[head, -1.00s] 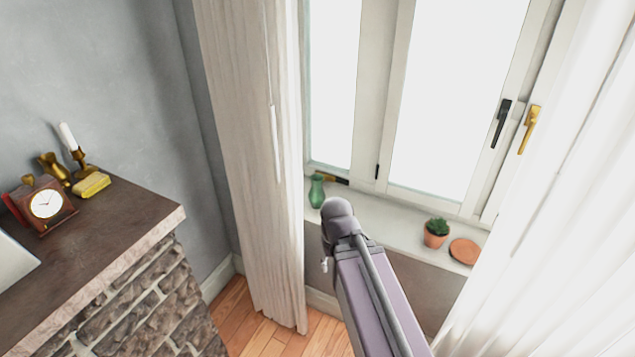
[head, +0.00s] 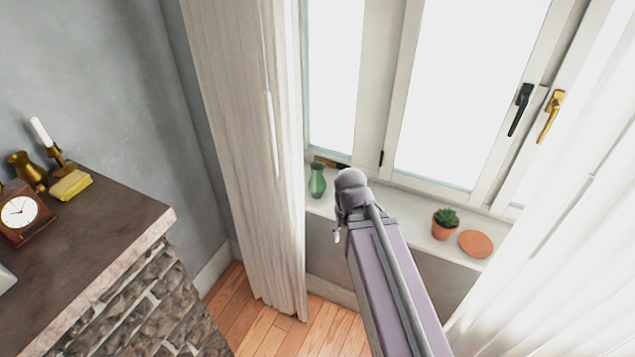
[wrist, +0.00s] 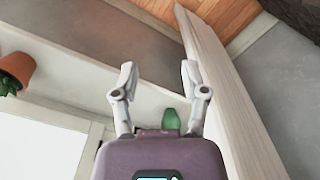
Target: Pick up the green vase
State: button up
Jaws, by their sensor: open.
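The green vase (head: 317,181) stands upright at the left end of the white windowsill (head: 402,222), near the curtain. In the wrist view, the green vase (wrist: 171,119) shows small, just past the purple gripper body, which hides part of it. My gripper (wrist: 158,75) has its two fingers spread apart, with nothing between the tips. The vase lies between the fingers in the picture but looks apart from them.
A long white curtain (head: 245,150) hangs close left of the vase. A dark and yellow item (head: 328,163) lies behind it. A potted cactus (head: 445,223) and a terracotta saucer (head: 476,244) sit farther right on the sill. A stone mantel (head: 95,215) stands at left.

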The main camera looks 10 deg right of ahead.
jog(key=o, duration=0.3)
jog(key=shift+w, duration=0.1)
jog(key=shift+o, duration=1.1)
jog(key=shift+w+f, duration=0.15)
jog(key=w+a+f+n+t+y+b, duration=0.1)
jog(key=w+f+t+y+b, duration=0.1)
jog(key=w+t+b, duration=0.3)
jog(key=w+a+f+n+t+y+b, duration=0.1)
jog(key=w+a+f+t+b, duration=0.2)
jog(key=w, duration=0.5)
jog(key=w+d+r+t+b, duration=0.2)
jog(key=w+d+t+b, duration=0.2)
jog(key=w+t+b, duration=0.2)
jog(key=shift+w+d+r+b, duration=0.25)
jog(key=shift+w+b, duration=0.7)
jog(key=shift+w, duration=1.15)
